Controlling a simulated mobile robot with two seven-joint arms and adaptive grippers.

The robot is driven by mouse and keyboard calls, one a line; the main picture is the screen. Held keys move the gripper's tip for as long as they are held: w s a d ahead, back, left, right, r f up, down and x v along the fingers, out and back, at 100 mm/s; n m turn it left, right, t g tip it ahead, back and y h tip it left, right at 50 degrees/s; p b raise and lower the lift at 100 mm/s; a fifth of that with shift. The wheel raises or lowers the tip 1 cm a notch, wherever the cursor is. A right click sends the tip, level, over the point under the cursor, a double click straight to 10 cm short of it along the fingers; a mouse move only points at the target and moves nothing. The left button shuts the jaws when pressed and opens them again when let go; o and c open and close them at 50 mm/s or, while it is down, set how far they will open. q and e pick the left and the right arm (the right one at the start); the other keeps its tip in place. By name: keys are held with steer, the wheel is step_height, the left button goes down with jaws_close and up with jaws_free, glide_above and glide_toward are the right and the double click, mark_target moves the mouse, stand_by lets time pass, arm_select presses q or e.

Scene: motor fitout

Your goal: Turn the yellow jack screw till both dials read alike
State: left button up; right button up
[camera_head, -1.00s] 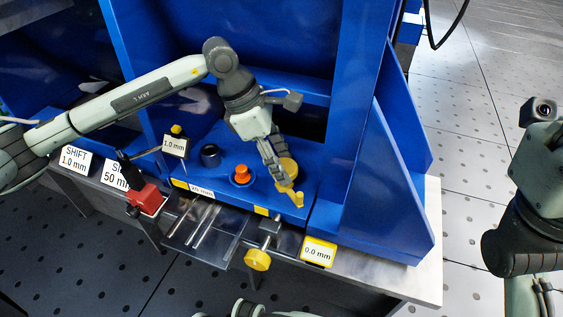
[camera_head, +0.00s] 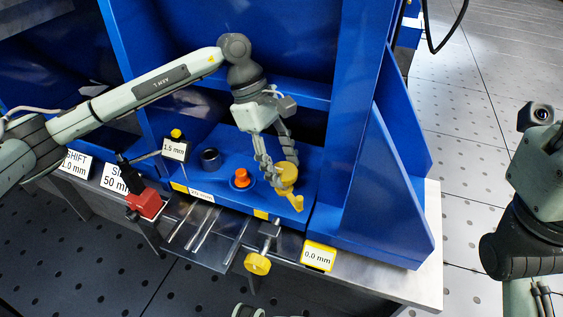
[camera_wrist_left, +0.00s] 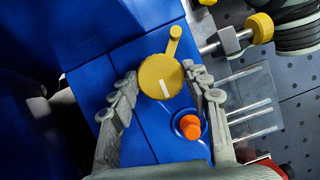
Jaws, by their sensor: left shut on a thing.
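The yellow jack screw (camera_head: 286,173) stands on the blue block, with a round head and a crank arm pointing towards the front. My left gripper (camera_head: 276,176) comes down from above and is shut on its head. In the left wrist view the head (camera_wrist_left: 160,77), with a white mark, sits between the two fingers (camera_wrist_left: 163,88). The left dial (camera_head: 175,149) reads 1.5 mm. The right dial (camera_head: 318,256), yellow-framed at the front edge, reads 0.0 mm.
An orange button (camera_head: 241,178) and a black round cap (camera_head: 210,158) stand close left of the jack screw. A second yellow knob (camera_head: 257,263) sticks out at the front. A red block (camera_head: 146,203) is further left. A blue wall (camera_head: 395,200) rises on the right.

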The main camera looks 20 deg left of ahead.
arm_select(q)
steer(key=shift+f, duration=0.15)
steer(key=o, duration=0.9)
steer(key=shift+o, duration=1.3)
